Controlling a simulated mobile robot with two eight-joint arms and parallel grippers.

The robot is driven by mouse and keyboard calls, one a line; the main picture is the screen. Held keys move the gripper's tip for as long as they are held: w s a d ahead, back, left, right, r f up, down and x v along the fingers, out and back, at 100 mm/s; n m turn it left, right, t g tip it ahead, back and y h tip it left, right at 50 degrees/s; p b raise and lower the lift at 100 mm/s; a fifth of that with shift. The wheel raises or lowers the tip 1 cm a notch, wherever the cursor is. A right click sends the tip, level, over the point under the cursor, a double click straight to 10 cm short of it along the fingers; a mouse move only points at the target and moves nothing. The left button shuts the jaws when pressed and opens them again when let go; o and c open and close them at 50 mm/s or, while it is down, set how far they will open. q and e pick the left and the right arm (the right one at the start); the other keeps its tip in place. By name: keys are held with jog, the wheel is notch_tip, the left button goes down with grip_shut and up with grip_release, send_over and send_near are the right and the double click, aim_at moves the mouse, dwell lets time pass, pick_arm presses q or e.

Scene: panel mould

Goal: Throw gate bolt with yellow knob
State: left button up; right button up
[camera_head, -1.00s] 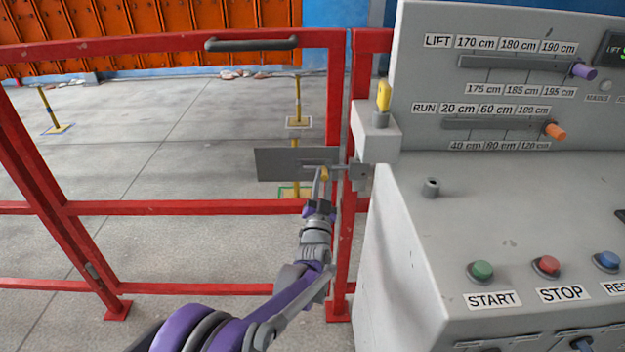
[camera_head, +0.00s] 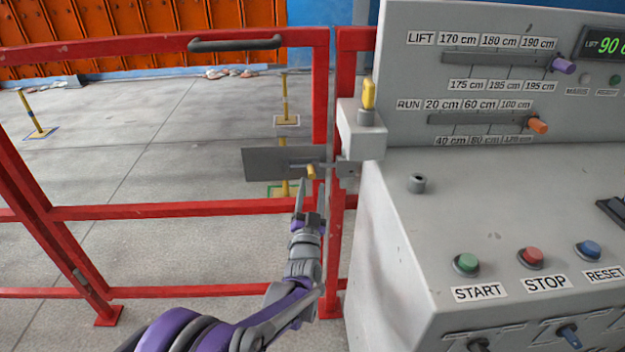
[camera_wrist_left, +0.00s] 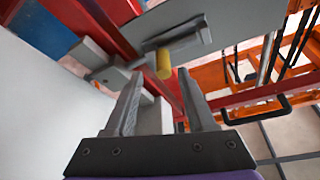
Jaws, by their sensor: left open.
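The gate bolt's yellow knob (camera_head: 311,171) stands out from a grey plate (camera_head: 270,163) on the red gate. A grey bracket (camera_head: 347,169) is on the post side to its right. A thin grey bar seems to run from the knob towards it; how far it enters I cannot tell. My left gripper (camera_head: 302,188) is open and empty, just below the knob. In the left wrist view the yellow knob (camera_wrist_left: 163,63) is just beyond the two spread fingertips of the gripper (camera_wrist_left: 160,85), apart from them. My right gripper is not in view.
A grey control console (camera_head: 500,190) with sliders and START, STOP and RESET buttons stands right of the gate. A separate yellow lever (camera_head: 369,94) stands on its left edge. Red gate rails (camera_head: 180,211) cross below the plate. Open floor lies beyond.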

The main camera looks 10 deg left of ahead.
pick_arm(q)
jog(key=v, duration=0.6)
jog(key=shift+s, duration=0.4)
jog(key=shift+f, duration=0.15)
